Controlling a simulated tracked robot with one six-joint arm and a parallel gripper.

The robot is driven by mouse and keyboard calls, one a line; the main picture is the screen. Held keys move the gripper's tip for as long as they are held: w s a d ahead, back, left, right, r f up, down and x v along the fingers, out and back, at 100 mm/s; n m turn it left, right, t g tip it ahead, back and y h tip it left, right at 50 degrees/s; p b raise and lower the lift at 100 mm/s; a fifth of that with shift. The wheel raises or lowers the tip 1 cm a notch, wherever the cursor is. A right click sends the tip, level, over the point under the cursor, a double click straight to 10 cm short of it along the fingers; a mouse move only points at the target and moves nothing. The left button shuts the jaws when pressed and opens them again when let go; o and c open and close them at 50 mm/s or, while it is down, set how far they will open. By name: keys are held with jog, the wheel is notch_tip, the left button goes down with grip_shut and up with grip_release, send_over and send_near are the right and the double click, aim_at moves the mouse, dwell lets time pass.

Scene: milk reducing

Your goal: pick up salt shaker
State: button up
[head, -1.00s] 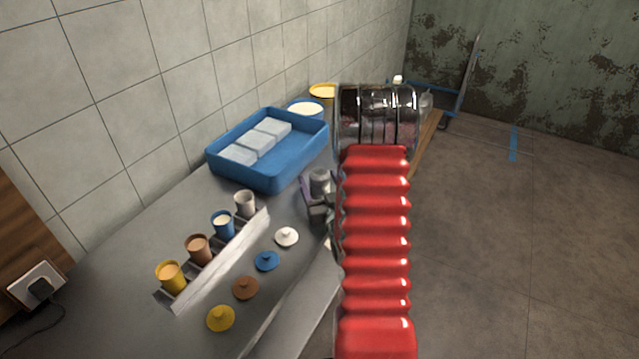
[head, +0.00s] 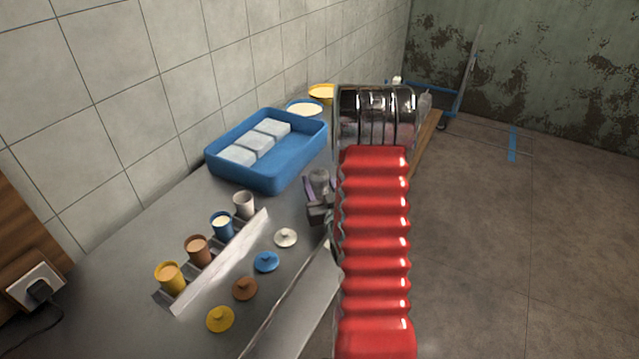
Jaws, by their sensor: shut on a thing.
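My gripper (head: 318,200) shows just left of my red arm, which hides much of it. It is shut on a small grey, rounded thing (head: 320,179), which appears to be the salt shaker. The grip is over the grey table (head: 150,240), near its right edge. I cannot tell whether the shaker touches the table, and its lower part is hidden.
A blue tray (head: 213,164) with white blocks stands behind and left of my gripper. Several cups stand in a metal rack (head: 225,262), with coloured lids (head: 266,261) before it. Yellow (head: 322,91) and blue (head: 304,108) tubs stand further back.

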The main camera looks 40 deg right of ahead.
jog(key=shift+r, duration=0.1)
jog(key=shift+r, duration=4.95)
